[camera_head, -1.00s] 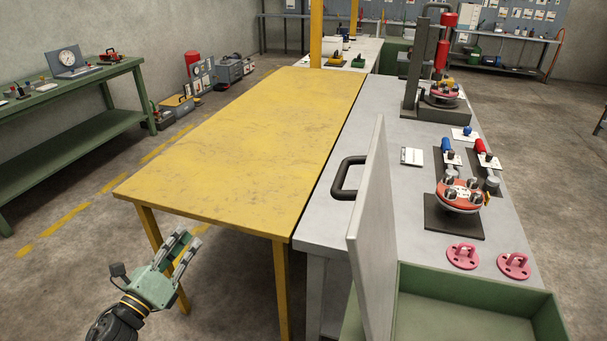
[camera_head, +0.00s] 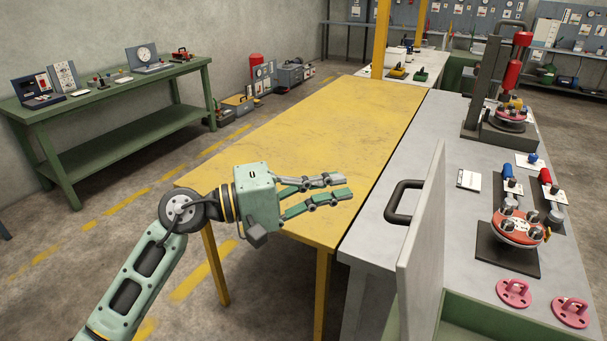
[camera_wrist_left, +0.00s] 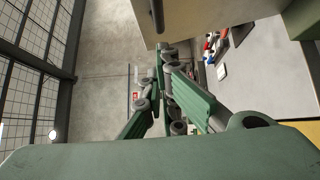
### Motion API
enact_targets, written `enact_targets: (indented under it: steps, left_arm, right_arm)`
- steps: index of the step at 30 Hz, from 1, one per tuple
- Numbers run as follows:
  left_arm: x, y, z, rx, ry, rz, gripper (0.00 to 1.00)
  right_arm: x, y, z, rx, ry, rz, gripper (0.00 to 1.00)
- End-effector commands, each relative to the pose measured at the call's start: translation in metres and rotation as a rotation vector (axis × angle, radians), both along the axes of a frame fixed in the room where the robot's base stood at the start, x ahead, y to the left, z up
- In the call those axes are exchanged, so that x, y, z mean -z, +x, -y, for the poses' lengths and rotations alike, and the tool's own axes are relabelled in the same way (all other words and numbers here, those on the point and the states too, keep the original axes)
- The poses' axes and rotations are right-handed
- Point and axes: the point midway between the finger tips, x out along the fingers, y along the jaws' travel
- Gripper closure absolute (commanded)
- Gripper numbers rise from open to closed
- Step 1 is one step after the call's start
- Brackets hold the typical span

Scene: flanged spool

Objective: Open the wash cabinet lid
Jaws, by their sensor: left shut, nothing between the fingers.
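The wash cabinet lid (camera_head: 422,245) is a pale grey panel standing upright, seen nearly edge-on in the head view. A black bar handle (camera_head: 391,205) sticks out from its left side. The green wash cabinet (camera_head: 480,322) is open to the right of the lid, and its lower part is cut off by the frame. My left gripper (camera_head: 346,186) is shut and empty, apart from and left of the handle, with its fingers pointing right. In the left wrist view, the fingers (camera_wrist_left: 165,90) reach towards a pale panel at the top. My right gripper is not in view.
A yellow table (camera_head: 320,125) lies behind my left gripper. The grey bench (camera_head: 440,140) beyond the lid carries a flanged spool (camera_head: 518,226), two pink brackets (camera_head: 514,292) and a press (camera_head: 488,100). Open floor lies at the left.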

Motion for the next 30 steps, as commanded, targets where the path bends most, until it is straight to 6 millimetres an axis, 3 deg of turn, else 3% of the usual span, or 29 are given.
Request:
enact_targets:
  steps: [3,9,25,30]
  left_arm:
    - [-0.007,0.001,0.025,0.003,-0.002,-0.005,1.00]
    - [-0.005,-0.014,0.043,0.000,-0.002,-0.004,1.00]
    - [-0.003,-0.019,0.051,-0.001,0.000,-0.001,1.00]
    - [-0.016,-0.026,0.060,0.003,0.048,0.036,1.00]
  right_arm:
    - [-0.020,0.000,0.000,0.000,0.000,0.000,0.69]
    - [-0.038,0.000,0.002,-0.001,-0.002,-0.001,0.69]
    - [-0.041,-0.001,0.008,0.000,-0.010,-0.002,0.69]
    - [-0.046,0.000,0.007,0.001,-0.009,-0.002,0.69]
